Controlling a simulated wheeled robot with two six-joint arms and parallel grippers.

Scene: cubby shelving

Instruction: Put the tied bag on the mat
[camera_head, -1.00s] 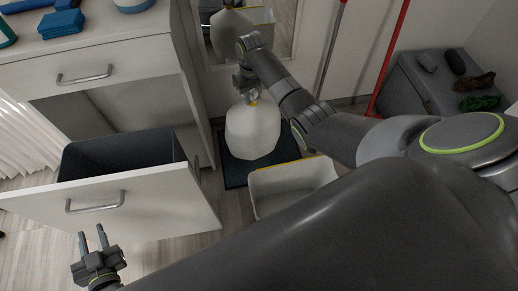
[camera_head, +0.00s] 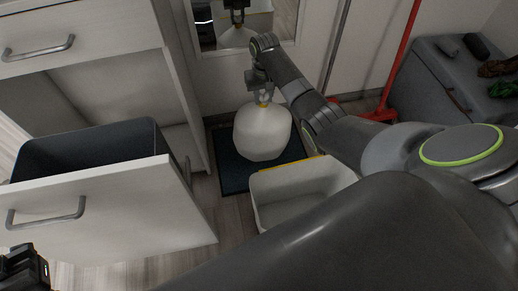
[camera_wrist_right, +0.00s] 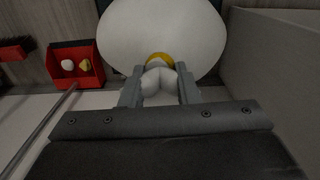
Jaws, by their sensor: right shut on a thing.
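The tied bag (camera_head: 262,133) is white and full, with a yellow tie at its neck. My right gripper (camera_head: 264,98) is shut on the knotted neck; the right wrist view shows the two fingers (camera_wrist_right: 160,88) on either side of the gathered top, beside the bag (camera_wrist_right: 160,30). The bag hangs upright above or on the dark blue mat (camera_head: 233,175) on the floor; whether it touches the mat cannot be told. My left gripper (camera_head: 22,270) is at the lower left edge, and its fingers cannot be made out.
An empty white bin (camera_head: 265,213) with a yellow rim stands close in front of the mat. A pulled-out drawer (camera_head: 110,205) holds a dark bin (camera_head: 30,160) at left. A mirror stands behind. A red dustpan (camera_wrist_right: 88,52) and a grey chest (camera_head: 430,75) are at the right side.

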